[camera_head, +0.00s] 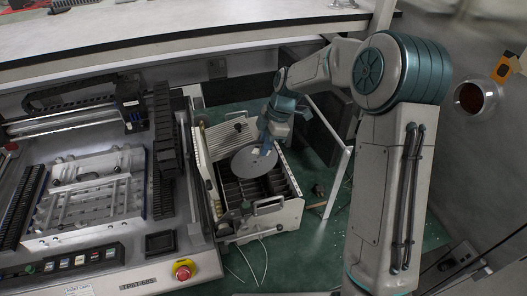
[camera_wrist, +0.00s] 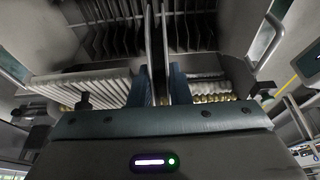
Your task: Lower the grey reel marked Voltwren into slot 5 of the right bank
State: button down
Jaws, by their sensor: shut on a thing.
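The grey reel (camera_head: 254,161) is a flat round disc in the head view, held over the slotted rack. In the wrist view the reel (camera_wrist: 156,45) shows edge-on between my fingers. My gripper (camera_head: 266,148) is shut on the reel's upper edge; its two blue fingers (camera_wrist: 160,88) close on it in the wrist view. The slotted rack (camera_head: 291,208) is a pale-walled box with dark dividers, below and around the reel. In the wrist view its dark slots (camera_wrist: 200,30) lie beyond the reel. I cannot read the Voltwren mark or any slot number.
A machine with a metal fixture plate (camera_head: 88,195) stands left of the rack, with a red stop button (camera_head: 183,270) at its front. A pale upright frame (camera_head: 338,183) stands right of the rack. A white bench top (camera_head: 190,25) runs along the back. Thin cables lie on the green floor.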

jog(key=b, duration=0.1)
send_over(264, 173)
jog(key=w, duration=0.1)
jog(key=shift+f, duration=2.2)
jog(key=shift+d+f+b, duration=0.1)
jog(key=shift+f+b, duration=0.1)
jog(key=shift+b, duration=0.25)
jog(key=shift+f+b, duration=1.5)
jog(key=shift+f, duration=0.2)
jog(key=shift+f, duration=0.1)
jog(key=shift+f+b, duration=1.3)
jog(key=shift+f, duration=0.1)
jog(key=shift+f, duration=0.2)
jog(key=shift+f+b, duration=0.7)
jog(key=shift+b, duration=0.05)
